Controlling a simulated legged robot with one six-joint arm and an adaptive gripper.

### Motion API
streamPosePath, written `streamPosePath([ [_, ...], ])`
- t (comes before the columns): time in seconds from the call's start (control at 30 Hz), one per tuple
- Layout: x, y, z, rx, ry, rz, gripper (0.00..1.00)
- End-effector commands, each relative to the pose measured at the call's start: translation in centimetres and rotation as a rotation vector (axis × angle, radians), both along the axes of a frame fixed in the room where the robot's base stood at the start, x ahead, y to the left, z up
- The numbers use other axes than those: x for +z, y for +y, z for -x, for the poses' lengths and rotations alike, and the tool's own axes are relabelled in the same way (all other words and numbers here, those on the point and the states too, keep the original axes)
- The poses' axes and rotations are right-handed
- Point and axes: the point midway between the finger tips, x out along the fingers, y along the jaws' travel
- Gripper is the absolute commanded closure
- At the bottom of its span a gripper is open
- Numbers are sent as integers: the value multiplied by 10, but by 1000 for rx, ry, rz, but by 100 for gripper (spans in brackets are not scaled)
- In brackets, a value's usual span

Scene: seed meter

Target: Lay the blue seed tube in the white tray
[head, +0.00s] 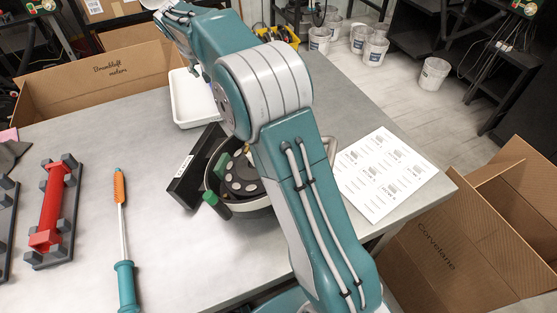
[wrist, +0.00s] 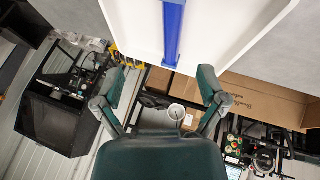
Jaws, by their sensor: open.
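The white tray (head: 190,98) stands on the grey table, partly covered by my arm in the head view. In the wrist view the tray (wrist: 225,30) fills the top middle. The blue seed tube (wrist: 173,30) shows there against the tray's white inside, its lower end near the tray's edge and its upper end cut off by the frame. My gripper (wrist: 162,82) is open and empty, its two fingers spread apart below the tube's end and not touching it.
A round seed meter (head: 240,175) sits mid-table beside a black sign. A red part in a grey holder (head: 50,210) and a teal-handled brush (head: 123,250) lie to the left. Printed paper (head: 380,175) lies right. Cardboard boxes (head: 95,80) stand around the table.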

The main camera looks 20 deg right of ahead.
Motion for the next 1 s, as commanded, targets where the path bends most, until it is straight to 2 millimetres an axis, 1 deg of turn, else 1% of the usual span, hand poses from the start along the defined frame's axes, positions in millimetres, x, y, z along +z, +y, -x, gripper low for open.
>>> streamPosePath([
  [0.03, 16, -4, 17, -1, -5, -14, 8],
  [0.17, 43, -12, 57, 1, -7, -51, 8],
  [0.2, 51, -14, 70, 1, -9, -63, 8],
  [0.27, 61, -17, 91, 2, -11, -79, 8],
  [0.3, 66, -18, 105, 4, -12, -89, 8],
  [0.37, 74, -21, 126, 3, -14, -107, 8],
  [0.4, 79, -23, 140, 4, -17, -117, 8],
  [0.47, 84, -25, 162, 5, -21, -134, 8],
  [0.5, 87, -27, 177, 5, -24, -144, 8],
  [0.57, 90, -28, 199, 6, -28, -161, 8],
  [0.63, 91, -30, 225, 7, -32, -179, 8],
  [0.77, 89, -32, 274, 7, -43, -214, 8],
  [0.8, 87, -33, 289, 8, -47, -223, 8],
  [0.87, 83, -33, 311, 8, -54, -240, 8],
  [0.9, 79, -33, 325, 8, -57, -250, 8],
  [0.97, 72, -33, 347, 9, -63, -265, 8],
  [1.0, 67, -33, 360, 8, -67, -276, 8],
])
